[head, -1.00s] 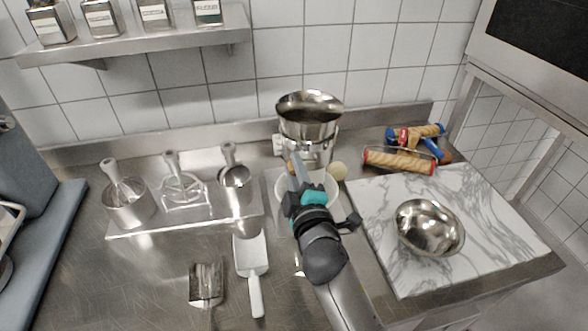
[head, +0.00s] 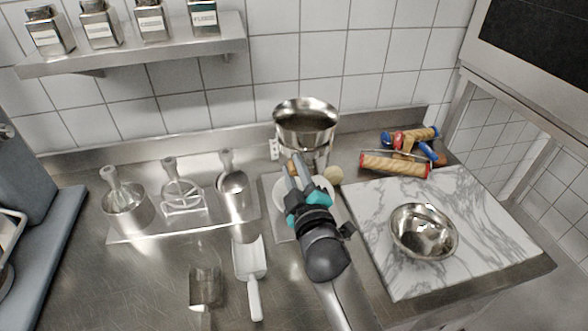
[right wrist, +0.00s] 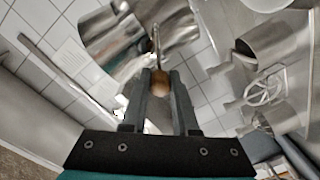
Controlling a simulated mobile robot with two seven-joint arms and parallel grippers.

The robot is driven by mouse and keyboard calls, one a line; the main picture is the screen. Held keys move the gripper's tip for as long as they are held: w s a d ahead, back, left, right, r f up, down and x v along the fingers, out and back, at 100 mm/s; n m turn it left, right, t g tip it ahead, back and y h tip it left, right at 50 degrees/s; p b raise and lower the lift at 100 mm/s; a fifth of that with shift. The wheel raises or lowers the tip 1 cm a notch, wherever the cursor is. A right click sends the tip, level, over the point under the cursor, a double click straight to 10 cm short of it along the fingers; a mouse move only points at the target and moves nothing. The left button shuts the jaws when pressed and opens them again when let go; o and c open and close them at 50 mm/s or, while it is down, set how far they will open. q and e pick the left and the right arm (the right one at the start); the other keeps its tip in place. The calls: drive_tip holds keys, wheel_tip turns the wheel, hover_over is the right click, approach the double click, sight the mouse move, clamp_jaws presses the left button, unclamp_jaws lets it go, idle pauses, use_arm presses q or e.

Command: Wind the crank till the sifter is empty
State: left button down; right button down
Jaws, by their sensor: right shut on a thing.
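The steel sifter (head: 305,128) stands upright at the back middle of the counter in the head view. Its inside looks dark, and I cannot tell how much is in it. My right gripper (head: 296,172) is in front of its lower part. In the right wrist view the right gripper (right wrist: 159,85) is shut on the wooden crank knob (right wrist: 159,77), on the end of a thin metal crank rod (right wrist: 156,40). A white bowl (head: 282,193) sits below the sifter, partly hidden by my right gripper. My left gripper is not in view.
A rack (head: 150,229) with several utensils stands left. A white scoop (head: 250,262) lies in front.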

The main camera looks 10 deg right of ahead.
drive_tip(key=c, duration=0.7)
unclamp_jaws()
drive_tip(key=s, duration=0.5)
drive_tip(key=s+b, duration=0.1)
drive_tip(key=s, duration=0.4)
drive_tip(key=s+b, duration=0.1)
drive_tip(key=s, duration=0.4)
drive_tip(key=shift+s+d+r, duration=0.1)
drive_tip(key=shift+d+r, duration=0.05)
drive_tip(key=shift+d, duration=0.2)
